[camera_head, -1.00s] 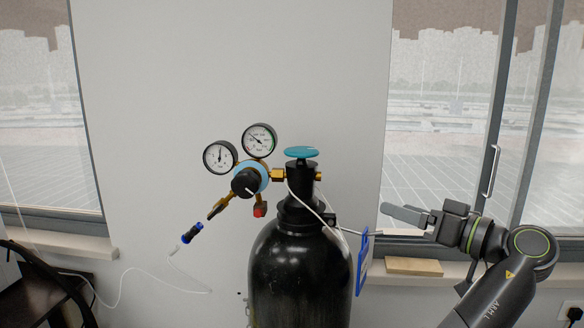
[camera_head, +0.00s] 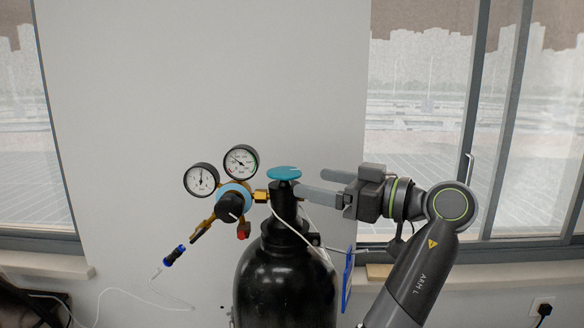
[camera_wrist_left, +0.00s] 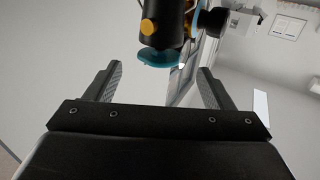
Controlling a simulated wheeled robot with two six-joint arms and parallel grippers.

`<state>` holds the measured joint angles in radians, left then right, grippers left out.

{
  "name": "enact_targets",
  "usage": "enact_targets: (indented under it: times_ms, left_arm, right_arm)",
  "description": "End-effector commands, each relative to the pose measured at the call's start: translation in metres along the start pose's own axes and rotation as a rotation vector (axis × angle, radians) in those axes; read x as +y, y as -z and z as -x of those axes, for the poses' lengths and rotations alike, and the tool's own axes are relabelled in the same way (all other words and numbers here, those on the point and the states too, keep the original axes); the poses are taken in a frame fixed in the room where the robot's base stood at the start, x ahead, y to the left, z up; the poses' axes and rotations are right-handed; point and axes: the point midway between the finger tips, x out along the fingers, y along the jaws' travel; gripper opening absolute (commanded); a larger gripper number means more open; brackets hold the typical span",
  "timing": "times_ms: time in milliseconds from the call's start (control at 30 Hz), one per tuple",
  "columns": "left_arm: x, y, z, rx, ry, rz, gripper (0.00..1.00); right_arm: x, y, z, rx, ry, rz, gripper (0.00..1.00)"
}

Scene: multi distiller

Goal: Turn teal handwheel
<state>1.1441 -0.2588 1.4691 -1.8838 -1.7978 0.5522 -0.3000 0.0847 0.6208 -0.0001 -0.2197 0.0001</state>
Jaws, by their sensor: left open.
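The teal handwheel (camera_head: 284,173) sits flat on top of the valve of a black gas cylinder (camera_head: 285,280). My left gripper (camera_head: 310,181) is just right of the handwheel in the head view. Its arm comes in from the right side there and is marked ARM L. Its jaws are open and empty. In the wrist view the handwheel (camera_wrist_left: 158,58) shows at the tips of the spread fingers, in the gap between them (camera_wrist_left: 158,69). I cannot tell whether a finger touches it. My right gripper is not in view.
Two round gauges (camera_head: 241,161) and a regulator with a black knob (camera_head: 229,208) stick out left of the valve. A thin white tube and a blue tag (camera_head: 347,278) hang at the cylinder. A wall stands behind, with windows on both sides.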

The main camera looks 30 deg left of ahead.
Motion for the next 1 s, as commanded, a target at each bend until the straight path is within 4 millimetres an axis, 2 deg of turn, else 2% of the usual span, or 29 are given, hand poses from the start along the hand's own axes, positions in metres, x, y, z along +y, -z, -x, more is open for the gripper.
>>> enact_targets:
  times_ms: [100, 300, 500, 733, 1000]
  left_arm:
    - [-0.001, 0.004, -0.026, 0.001, 0.004, 0.000, 0.76]
    - [0.000, 0.002, -0.054, 0.001, 0.002, 0.000, 0.76]
    - [0.000, 0.000, -0.063, 0.001, -0.001, 0.000, 0.76]
    - [0.000, 0.000, -0.064, 0.000, -0.001, 0.000, 0.76]
    - [0.000, 0.000, -0.064, 0.000, -0.001, 0.000, 0.42]
  right_arm:
    - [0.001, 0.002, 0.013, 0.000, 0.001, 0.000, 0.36]
    - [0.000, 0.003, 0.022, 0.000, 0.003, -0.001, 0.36]
    - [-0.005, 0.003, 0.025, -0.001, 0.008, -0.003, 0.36]
    - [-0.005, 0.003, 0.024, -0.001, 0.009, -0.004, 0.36]
    - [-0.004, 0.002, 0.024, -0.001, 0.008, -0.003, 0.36]
